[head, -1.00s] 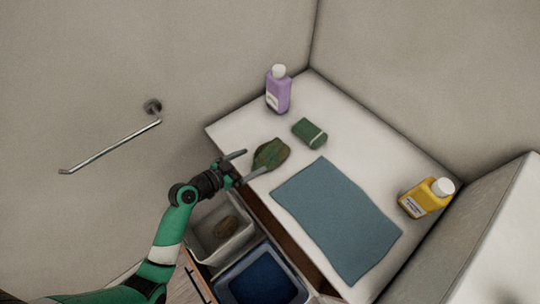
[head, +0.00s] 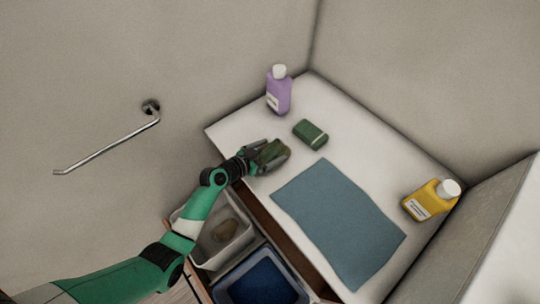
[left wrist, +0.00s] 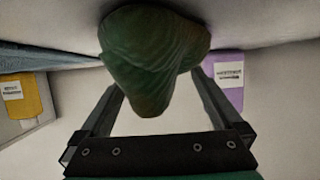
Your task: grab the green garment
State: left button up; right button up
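The green garment (head: 273,152) is a small dark green crumpled bundle on the white counter, left of the blue cloth. My left gripper (head: 262,149) is at the garment's left side, with its fingers spread along either side of it. In the left wrist view the garment (left wrist: 150,52) lies ahead of and between the two open fingers (left wrist: 158,112). A visible gap shows between each finger and the cloth's lower part. My right gripper is not in view.
A green box-like item (head: 310,133), a purple bottle (head: 278,92), a flat blue cloth (head: 338,222) and a yellow bottle (head: 430,200) are on the counter (head: 228,127). Below its front edge are a light bin (head: 190,222) with a brown item (head: 224,231) and a blue bin (head: 262,278).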

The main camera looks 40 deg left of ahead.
aim_at(270, 150)
pick_arm(q)
jog(key=c, duration=1.3)
jog(key=shift+r, duration=0.55)
jog(key=r, duration=0.1)
jog(key=r+p, duration=0.2)
jog(key=shift+s+d+r, duration=0.15)
jog(key=shift+s+r, duration=0.1)
jog(key=s+d+r+p, duration=0.4)
jog(key=s+d+r, duration=0.3)
jog(key=s, duration=0.4)
jog(key=shift+s+d+r+p, duration=0.15)
jog(key=shift+r+p, duration=0.15)
jog(key=shift+r, duration=0.4)
